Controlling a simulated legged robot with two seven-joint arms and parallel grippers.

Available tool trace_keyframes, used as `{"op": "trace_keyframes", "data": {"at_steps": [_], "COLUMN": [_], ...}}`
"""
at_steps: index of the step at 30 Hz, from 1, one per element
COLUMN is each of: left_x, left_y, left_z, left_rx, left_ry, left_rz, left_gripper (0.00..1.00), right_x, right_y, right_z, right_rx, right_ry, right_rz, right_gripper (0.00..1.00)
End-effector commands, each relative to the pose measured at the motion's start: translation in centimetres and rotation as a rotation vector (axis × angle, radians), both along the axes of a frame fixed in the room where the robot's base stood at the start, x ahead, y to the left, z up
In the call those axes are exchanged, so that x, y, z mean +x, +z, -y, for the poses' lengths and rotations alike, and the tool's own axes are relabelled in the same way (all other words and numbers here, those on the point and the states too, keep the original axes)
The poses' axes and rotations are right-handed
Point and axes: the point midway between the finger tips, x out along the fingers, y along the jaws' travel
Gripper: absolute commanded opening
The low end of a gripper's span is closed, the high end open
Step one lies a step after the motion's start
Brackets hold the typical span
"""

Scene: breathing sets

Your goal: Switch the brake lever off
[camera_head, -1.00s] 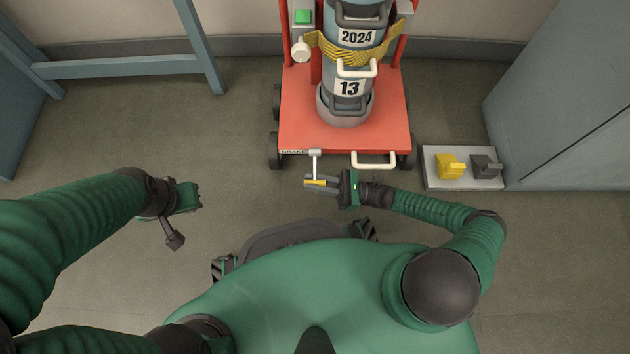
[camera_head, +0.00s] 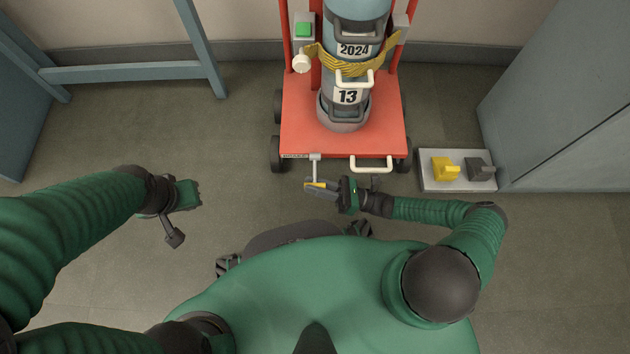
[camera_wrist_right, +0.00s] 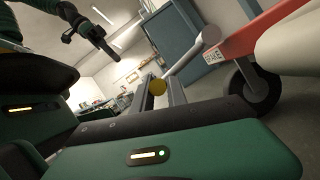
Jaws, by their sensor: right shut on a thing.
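The brake lever (camera_head: 315,168) is a pale bar with a yellow grip, at the front left edge of the red cart (camera_head: 300,138). My right gripper (camera_head: 318,188) is shut on the yellow grip, just in front of the cart. In the right wrist view, the grey lever bar (camera_wrist_right: 190,58) runs up to the cart, and its round yellow end (camera_wrist_right: 157,87) shows between the fingers. A brake label (camera_wrist_right: 213,56) is on the cart edge beside it. My left gripper (camera_head: 187,195) hangs apart over bare floor at left; its jaws are not clear.
The cart carries a strapped grey cylinder (camera_head: 347,62) and has a white front handle (camera_head: 371,163). A light plate (camera_head: 432,183) with a yellow and a dark block lies right of it, beside a grey cabinet (camera_head: 560,120). A blue frame (camera_head: 130,73) stands at back left. The left floor is clear.

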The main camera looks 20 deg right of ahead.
Motion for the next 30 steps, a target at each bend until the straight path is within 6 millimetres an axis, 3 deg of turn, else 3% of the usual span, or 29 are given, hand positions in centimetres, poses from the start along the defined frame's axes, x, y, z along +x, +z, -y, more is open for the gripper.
{"op": "trace_keyframes", "data": {"at_steps": [1,12,21,30], "left_x": [0.0,0.0,0.0,0.0], "left_y": [1.6,6.2,8.3,9.0], "left_z": [0.0,0.0,0.0,0.0], "left_rx": [0.0,0.0,0.0,0.0], "left_ry": [0.0,0.0,0.0,0.0], "left_rz": [0.0,0.0,0.0,0.0], "left_gripper": [0.0,0.0,0.0,0.0], "right_x": [0.0,0.2,0.6,0.9], "right_y": [1.4,4.1,5.2,5.4], "right_z": [0.0,0.0,0.1,0.2], "right_rx": [0.014,0.106,0.156,0.176], "right_ry": [0.0,-0.002,-0.003,-0.003], "right_rz": [-0.036,-0.348,-0.522,-0.592], "right_gripper": [0.0,0.0,0.0,0.0]}}
